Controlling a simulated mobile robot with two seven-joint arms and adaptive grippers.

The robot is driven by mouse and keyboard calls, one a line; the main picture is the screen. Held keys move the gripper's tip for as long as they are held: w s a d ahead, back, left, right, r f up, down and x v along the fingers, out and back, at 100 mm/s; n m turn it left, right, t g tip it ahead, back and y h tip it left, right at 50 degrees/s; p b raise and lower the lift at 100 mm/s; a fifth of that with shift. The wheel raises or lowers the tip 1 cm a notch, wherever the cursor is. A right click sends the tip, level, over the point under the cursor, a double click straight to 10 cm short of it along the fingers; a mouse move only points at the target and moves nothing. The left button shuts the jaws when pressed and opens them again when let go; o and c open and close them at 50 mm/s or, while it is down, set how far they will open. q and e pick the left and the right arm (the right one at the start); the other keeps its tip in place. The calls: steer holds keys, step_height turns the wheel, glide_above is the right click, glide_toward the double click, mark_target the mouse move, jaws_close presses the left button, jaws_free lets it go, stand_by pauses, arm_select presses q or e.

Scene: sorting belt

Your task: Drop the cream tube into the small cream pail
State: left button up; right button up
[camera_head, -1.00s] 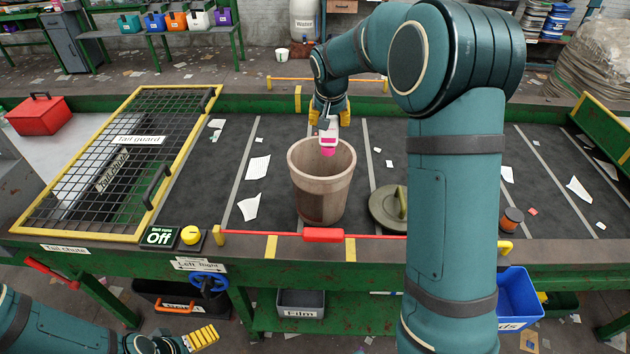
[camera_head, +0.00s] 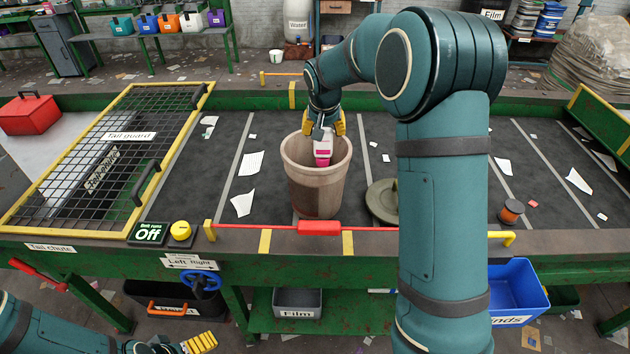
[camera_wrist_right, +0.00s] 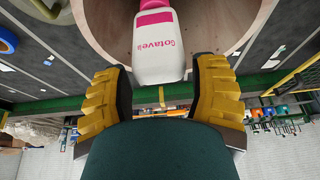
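The cream tube (camera_head: 322,148), white with a pink cap and lettering, hangs cap down at the mouth of the beige-brown pail (camera_head: 315,192) on the belt. In the right wrist view the tube (camera_wrist_right: 160,55) lies between and beyond the yellow fingers, with narrow gaps at its sides and the pail's inner wall (camera_wrist_right: 215,30) around it. My right gripper (camera_head: 325,124) is above the pail's rim; its fingers look open around the tube's end. My left gripper (camera_head: 200,342) is low at the bottom left, away from the belt; its finger opening cannot be made out.
A round lid (camera_head: 381,203) lies right of the pail, partly behind my right arm. A small brown jar (camera_head: 511,212) stands farther right. A red-handled bar (camera_head: 319,228) runs along the front edge. The mesh tail guard (camera_head: 125,118) covers the left; paper scraps lie around.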

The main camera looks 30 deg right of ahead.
steer(key=shift+o, duration=1.3)
steer(key=shift+r, duration=0.15)
steer(key=v, duration=1.1)
steer(key=shift+s+r, duration=0.15)
steer(key=shift+r, duration=0.2)
steer(key=shift+a, duration=0.1)
